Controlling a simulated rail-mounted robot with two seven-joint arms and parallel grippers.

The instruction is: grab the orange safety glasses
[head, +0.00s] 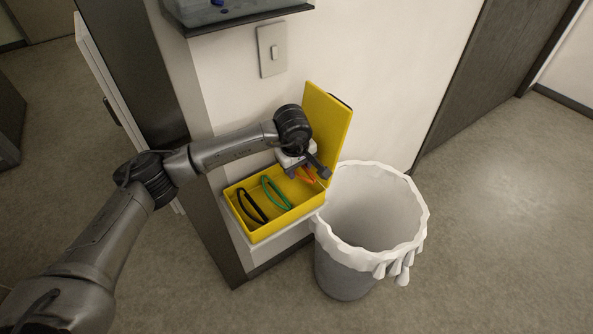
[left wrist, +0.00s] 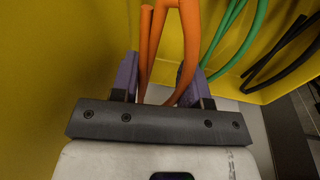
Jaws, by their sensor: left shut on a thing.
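The orange safety glasses (head: 308,175) are at the right end of an open yellow box (head: 265,236), mostly hidden by my left gripper in the head view. In the left wrist view, the orange glasses (left wrist: 188,45) run between the two purple fingers of my left gripper (left wrist: 160,82). The gripper is shut on them, and they appear low, inside or just over the box. My right gripper is not in view.
Green glasses (head: 275,193) and black glasses (head: 250,206) lie in the box to the left. The raised yellow lid (head: 328,125) stands behind the gripper. A lined bin (head: 345,270) stands right of the box. A wall switch (head: 272,50) is above.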

